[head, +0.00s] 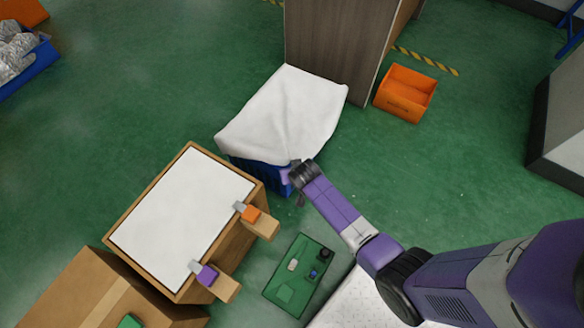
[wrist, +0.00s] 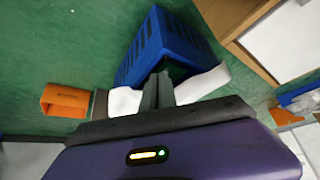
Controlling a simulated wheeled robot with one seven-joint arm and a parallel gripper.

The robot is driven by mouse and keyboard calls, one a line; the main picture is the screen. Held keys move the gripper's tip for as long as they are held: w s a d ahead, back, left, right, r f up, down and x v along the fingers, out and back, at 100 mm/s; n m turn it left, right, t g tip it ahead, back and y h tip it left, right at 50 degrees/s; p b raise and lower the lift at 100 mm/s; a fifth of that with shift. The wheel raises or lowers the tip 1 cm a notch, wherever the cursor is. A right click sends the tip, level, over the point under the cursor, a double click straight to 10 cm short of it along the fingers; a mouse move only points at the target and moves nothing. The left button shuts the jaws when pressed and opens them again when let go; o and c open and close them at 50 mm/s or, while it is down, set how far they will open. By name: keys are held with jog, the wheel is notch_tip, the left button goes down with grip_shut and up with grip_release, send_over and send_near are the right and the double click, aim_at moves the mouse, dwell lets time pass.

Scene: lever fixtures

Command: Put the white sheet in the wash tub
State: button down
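The white sheet (head: 285,112) is spread, creased, over the top of a blue tub (head: 262,176), whose near side shows below the sheet's edge. The sheet hides the tub's opening in the head view. My gripper (head: 298,172) is at the sheet's near edge, beside the tub. In the wrist view the ribbed blue tub (wrist: 165,48) is just beyond my fingers. The sheet (wrist: 203,86) shows as white strips on both sides of the fingers, which look closed together on it. Most of the sheet is out of that view.
A white-topped table (head: 180,215) with an orange lever (head: 250,213) and a purple lever (head: 207,275) stands at left. A green board (head: 298,275) lies nearby. A wooden cabinet (head: 340,45) stands behind the tub, with an orange bin (head: 405,93) at right. Green floor is clear at right.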

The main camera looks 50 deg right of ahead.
jog(key=d+r+p+v, duration=0.1)
jog(key=d+p+v, duration=0.1)
jog(key=p+v, duration=0.5)
jog(key=w+d+r+p+v, duration=0.1)
jog(key=d+p+v, duration=0.2)
jog(key=p+v, duration=0.5)
jog(key=w+d+r+p+v, duration=0.1)
jog(key=p+v, duration=0.6)
jog(key=v, duration=1.8)
jog(key=shift+w+d+r+p, duration=0.25)
jog(key=shift+d+r, duration=0.4)
jog(key=shift+d, duration=0.5)
